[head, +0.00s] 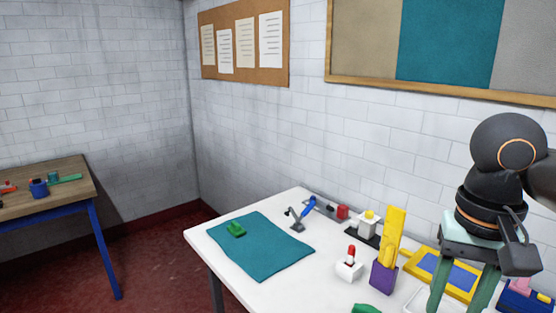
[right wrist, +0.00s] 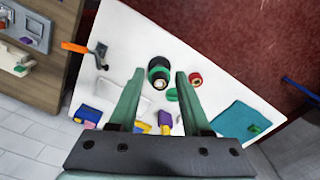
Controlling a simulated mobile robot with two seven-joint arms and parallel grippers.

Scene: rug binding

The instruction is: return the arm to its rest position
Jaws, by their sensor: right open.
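My right arm is at the right side of the head view, and its gripper (head: 458,300) hangs over the right part of the white table (head: 330,284). The fingertips' lower ends are close to the bottom edge of the head view. My left gripper does not show.
A teal rug (head: 262,254) with a green piece (head: 236,229) lies on the table. A blue-handled tool (head: 308,207), a purple holder (head: 383,278) and a yellow-and-blue tray (head: 432,267) stand nearby. The wrist view shows an orange-handled tool (right wrist: 76,48) and a red spool (right wrist: 194,80).

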